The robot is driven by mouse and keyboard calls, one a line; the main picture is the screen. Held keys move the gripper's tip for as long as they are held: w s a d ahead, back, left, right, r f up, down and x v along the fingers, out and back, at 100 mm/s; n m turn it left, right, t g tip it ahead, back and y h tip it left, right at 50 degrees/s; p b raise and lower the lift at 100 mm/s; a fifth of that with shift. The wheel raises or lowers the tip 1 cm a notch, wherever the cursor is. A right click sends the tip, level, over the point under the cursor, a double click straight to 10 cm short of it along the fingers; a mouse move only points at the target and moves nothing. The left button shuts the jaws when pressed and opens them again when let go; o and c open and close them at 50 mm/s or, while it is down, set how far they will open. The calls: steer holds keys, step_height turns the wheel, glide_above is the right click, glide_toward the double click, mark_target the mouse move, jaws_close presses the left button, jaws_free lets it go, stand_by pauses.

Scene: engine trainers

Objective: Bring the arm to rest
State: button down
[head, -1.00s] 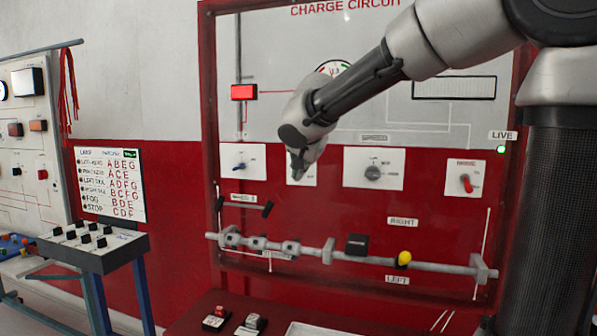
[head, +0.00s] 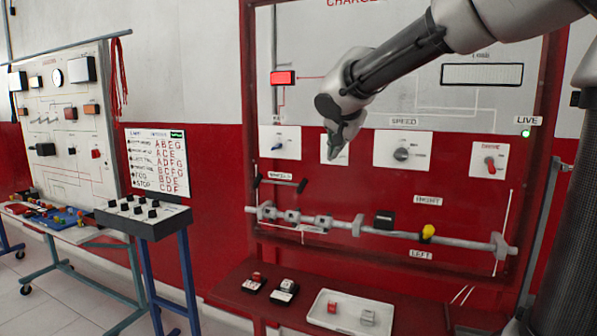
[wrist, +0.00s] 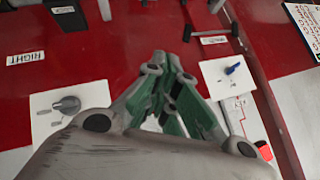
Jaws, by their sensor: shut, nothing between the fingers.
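My gripper (head: 337,146) hangs at the end of my arm in the head view, in front of the red charge circuit panel (head: 460,160). It covers part of a white switch plate. In the wrist view my gripper (wrist: 160,62) shows its green-sided fingers drawn together with nothing between them. The speed knob (head: 402,155) is to its right, and a plate with a blue knob (head: 279,146) is to its left. My arm reaches in from the upper right. Whether the fingers touch the panel cannot be told.
A rail with a yellow knob (head: 428,232) runs below my gripper. A red bench (head: 232,292) below bears a white tray (head: 320,317). At left stand a black switch box (head: 170,222) and a trainer board (head: 85,150). A green lamp (head: 525,133) is lit beside the LIVE label.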

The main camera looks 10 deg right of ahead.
steer(key=s+d+f+n+g, duration=0.1)
steer(key=s+d+f+n, duration=0.2)
steer(key=s, duration=0.7)
steer(key=s+d+f+n+g+y, duration=0.1)
steer(key=s+d+f+n+g, duration=0.1)
steer(key=s+f, duration=0.4)
steer(key=s+d+f+n+g, duration=0.2)
steer(key=s+d+f+n, duration=0.2)
steer(key=s, duration=1.2)
steer(key=shift+s+d+f, duration=0.15)
steer(key=shift+d+f, duration=0.3)
steer(key=shift+d, duration=0.8)
